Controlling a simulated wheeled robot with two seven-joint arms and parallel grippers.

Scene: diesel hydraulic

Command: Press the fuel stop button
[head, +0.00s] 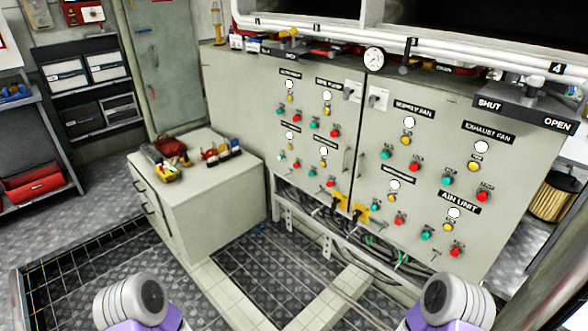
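I cannot make out any button labelled fuel stop. The grey control cabinet (240,90) carries several red buttons, among them one under the exhaust fan label (483,195) and one under the air unit label (456,250). Each red button sits to the right of a green one, with a yellow lamp and a white round dial above. Many labels are too small to read. Neither gripper is in view. Only grey and purple links of my arms show at the bottom left and bottom right.
A low grey drawer cabinet (215,205) with tools on top stands left of the control cabinet. White pipes (440,50) and a gauge (374,60) run above it. Shelves with bins (68,75) stand at the far left. Floor plates between are clear.

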